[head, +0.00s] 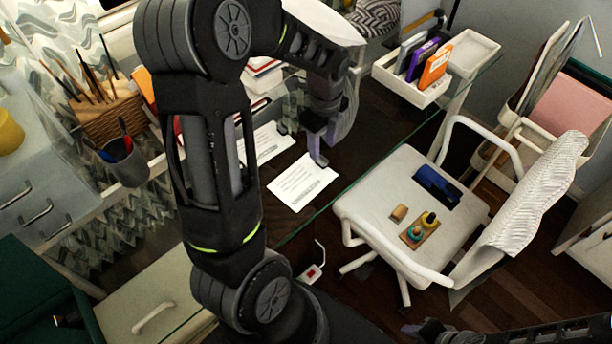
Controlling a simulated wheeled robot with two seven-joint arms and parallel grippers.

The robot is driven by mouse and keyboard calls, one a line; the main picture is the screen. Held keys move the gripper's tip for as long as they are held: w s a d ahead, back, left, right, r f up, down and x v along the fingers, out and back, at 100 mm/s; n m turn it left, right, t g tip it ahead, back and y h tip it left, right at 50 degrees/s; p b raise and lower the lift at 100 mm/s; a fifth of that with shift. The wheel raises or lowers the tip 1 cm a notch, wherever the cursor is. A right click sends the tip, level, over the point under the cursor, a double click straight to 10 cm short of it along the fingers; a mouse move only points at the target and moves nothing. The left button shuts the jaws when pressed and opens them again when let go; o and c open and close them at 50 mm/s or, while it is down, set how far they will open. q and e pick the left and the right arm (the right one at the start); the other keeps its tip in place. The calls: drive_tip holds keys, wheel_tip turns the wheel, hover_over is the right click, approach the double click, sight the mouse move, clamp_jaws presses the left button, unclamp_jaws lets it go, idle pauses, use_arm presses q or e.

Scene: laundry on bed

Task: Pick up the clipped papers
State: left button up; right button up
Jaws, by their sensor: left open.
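A white sheet with printed lines (303,183) lies on the glass desk, near its front edge. A second white printed sheet (268,143) lies just behind it to the left, partly hidden by my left arm. I cannot make out a clip on either, so I cannot tell which is the clipped papers. My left gripper (303,147) points down above the sheets, open and empty. One fingertip shows at the near sheet's upper edge; I cannot tell whether it touches. My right gripper (436,330) shows only as a dark shape at the bottom edge; its jaws are unclear.
A white chair (375,195) stands right of the desk, with a blue object (437,186) and small items on its seat. A white tray (388,77) with upright coloured boxes is at the back right. A wicker basket (110,112) and a pen cup (124,162) are at left.

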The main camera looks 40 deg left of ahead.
sight(321, 156)
use_arm(q)
wheel_tip(321, 156, down, 5)
drive_tip(key=shift+s+a+p, duration=0.1)
drive_tip(key=shift+p, duration=0.45)
clamp_jaws()
idle(0.5)
